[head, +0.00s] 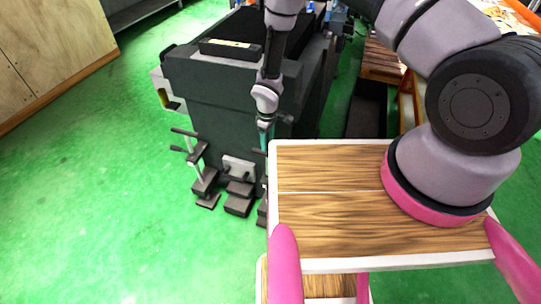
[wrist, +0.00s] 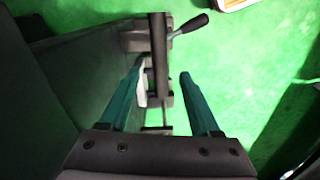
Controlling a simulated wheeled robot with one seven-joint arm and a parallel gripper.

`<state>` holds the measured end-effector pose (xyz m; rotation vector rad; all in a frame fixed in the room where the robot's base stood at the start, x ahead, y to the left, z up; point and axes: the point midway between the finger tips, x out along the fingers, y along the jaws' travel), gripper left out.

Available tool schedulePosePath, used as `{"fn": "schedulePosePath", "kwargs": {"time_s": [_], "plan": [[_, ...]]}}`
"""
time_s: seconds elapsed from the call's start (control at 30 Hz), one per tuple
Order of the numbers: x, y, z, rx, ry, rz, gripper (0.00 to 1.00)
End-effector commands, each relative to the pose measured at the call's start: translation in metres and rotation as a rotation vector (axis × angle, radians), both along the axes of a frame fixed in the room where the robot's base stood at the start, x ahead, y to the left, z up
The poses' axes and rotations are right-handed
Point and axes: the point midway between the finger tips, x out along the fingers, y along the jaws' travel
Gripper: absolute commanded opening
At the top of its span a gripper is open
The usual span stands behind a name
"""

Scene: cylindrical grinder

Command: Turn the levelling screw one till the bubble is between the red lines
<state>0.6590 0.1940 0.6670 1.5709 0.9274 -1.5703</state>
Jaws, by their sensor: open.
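The dark grey cylindrical grinder (head: 220,95) stands at upper centre in the head view. A level (head: 228,44) with a pale yellow-green strip lies on its top; its bubble and red lines are too small to make out. Levelling screws with dark bar handles (head: 185,132) stand at the machine's foot, above dark foot blocks. I cannot tell which is screw one. My gripper (head: 266,124) points down beside the machine's near side. In the wrist view my gripper (wrist: 163,72) is open, its teal fingers either side of a dark upright bar (wrist: 158,50), with no clear contact.
A dark lever handle (wrist: 189,24) sticks out right of the bar in the wrist view. The machine's wall (wrist: 80,65) is close on the left. Green floor (head: 90,190) is open at left; a wooden cabinet (head: 50,45) stands at upper left.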

Motion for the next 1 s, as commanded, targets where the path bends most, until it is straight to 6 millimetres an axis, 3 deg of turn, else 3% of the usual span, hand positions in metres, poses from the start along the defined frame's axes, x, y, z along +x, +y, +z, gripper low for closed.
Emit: {"fn": "schedulePosePath", "kwargs": {"time_s": [0.43,0.6,0.9,0.93,1.0], "plan": [[0.000,-0.001,-0.079,-0.001,0.000,-0.002,0.63],[0.000,-0.001,-0.092,-0.001,0.000,-0.001,0.63],[0.000,-0.001,-0.094,-0.001,0.000,-0.001,0.63],[0.000,-0.001,-0.094,-0.001,0.000,-0.001,0.56],[0.000,-0.001,-0.094,-0.001,0.000,-0.001,0.29]]}}
